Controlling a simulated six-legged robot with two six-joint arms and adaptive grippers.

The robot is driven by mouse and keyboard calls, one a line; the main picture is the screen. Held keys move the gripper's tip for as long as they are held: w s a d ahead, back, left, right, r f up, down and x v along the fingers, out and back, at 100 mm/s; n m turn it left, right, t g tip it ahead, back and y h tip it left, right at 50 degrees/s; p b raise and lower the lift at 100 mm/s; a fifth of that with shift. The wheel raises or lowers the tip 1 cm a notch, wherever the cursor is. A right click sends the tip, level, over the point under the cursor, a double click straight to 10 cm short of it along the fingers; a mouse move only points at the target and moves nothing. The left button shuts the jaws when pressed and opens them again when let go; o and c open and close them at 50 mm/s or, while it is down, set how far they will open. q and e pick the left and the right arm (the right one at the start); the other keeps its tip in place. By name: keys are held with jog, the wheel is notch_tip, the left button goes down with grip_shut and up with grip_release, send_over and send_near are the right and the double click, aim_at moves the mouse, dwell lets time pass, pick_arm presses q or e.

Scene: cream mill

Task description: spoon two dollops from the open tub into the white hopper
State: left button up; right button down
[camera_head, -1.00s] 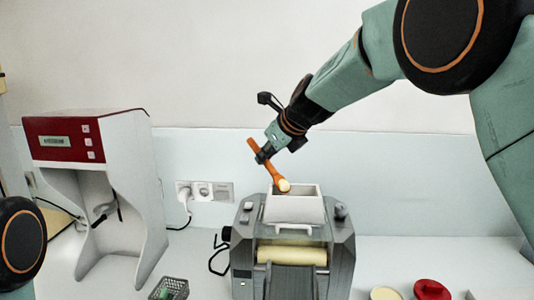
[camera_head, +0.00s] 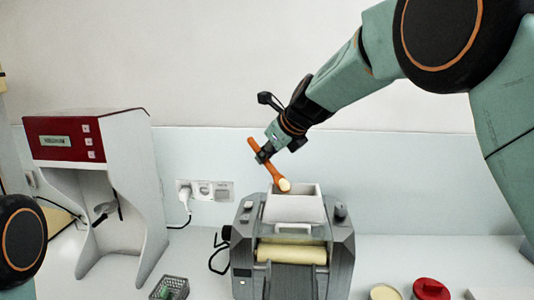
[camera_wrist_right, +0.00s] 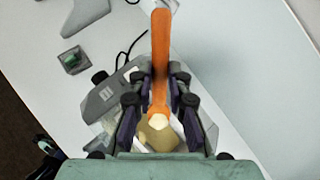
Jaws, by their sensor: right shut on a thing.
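My right gripper (camera_head: 264,156) is shut on an orange spoon (camera_head: 255,149) and holds it tilted above the white hopper (camera_head: 294,209). The spoon's lower end carries a pale cream dollop (camera_head: 284,184), just over the hopper's back rim. In the right wrist view the spoon (camera_wrist_right: 161,50) runs between the fingers, with the pale dollop (camera_wrist_right: 157,120) at its bowl. The open tub (camera_head: 385,293), with cream-coloured contents, is at the bottom edge, partly cut off. The hopper's inside is mostly hidden. My left gripper is out of view; only a round arm joint shows at left.
The hopper sits on a grey roller mill (camera_head: 342,250) with a pale roller (camera_head: 291,253). A red lid or tub (camera_head: 431,289) is beside the open tub. Wall sockets (camera_head: 204,190) are behind.

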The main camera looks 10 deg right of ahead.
jog(key=shift+f+p, duration=0.15)
jog(key=shift+p, duration=0.9)
dwell(3.7)
jog(key=shift+w+a+p, duration=0.2)
jog(key=shift+a+p, duration=0.05)
jog(key=shift+p, duration=0.4)
dwell(0.3)
dwell(0.5)
jog(key=shift+w+r+p, duration=0.1)
jog(key=shift+r+p, duration=0.65)
jog(key=shift+r, duration=2.25)
